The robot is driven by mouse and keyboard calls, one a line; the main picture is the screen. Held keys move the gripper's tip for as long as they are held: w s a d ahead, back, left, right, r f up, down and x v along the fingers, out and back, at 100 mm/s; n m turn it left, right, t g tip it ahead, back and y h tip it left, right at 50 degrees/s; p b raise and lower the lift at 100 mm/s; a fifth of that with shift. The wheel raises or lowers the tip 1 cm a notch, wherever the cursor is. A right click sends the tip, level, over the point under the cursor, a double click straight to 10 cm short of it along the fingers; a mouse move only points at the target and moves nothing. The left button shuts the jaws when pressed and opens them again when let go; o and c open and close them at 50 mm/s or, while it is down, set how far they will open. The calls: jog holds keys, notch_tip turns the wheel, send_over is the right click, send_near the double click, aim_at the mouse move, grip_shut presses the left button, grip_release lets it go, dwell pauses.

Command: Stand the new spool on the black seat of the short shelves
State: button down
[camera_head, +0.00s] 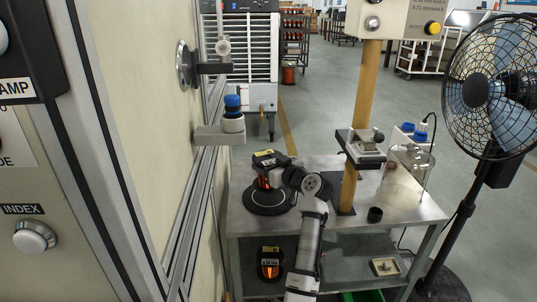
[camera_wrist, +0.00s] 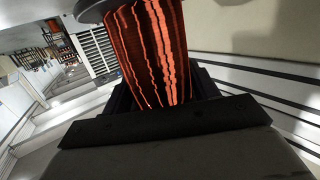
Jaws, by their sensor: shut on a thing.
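A copper-wound spool (camera_head: 265,178) with black ends and a yellow label on top is at the left of the short shelves' metal top (camera_head: 325,215). It is over the round black seat (camera_head: 268,205); whether it touches the seat I cannot tell. My gripper (camera_head: 281,178) reaches it from the right and is shut on it; my wrist hides part of it. In the wrist view the copper winding (camera_wrist: 150,50) stands just beyond my black jaws (camera_wrist: 165,105), with one grey-black end at the top edge. A second copper spool (camera_head: 270,266) stands on the lower shelf.
A wooden post (camera_head: 366,100) with a black bracket (camera_head: 361,150) rises from the metal top. A small black cup (camera_head: 375,214) and a glass jar (camera_head: 411,163) stand on the right. A machine panel (camera_head: 130,130) fills the left side.

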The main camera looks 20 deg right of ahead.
jog(key=shift+f, duration=1.95)
jog(key=shift+f, duration=0.1)
jog(key=shift+c, duration=2.1)
grip_release()
jog(key=shift+f, duration=0.2)
jog(key=shift+r, duration=0.15)
jog(key=b+v, duration=0.1)
jog(key=v, duration=1.1)
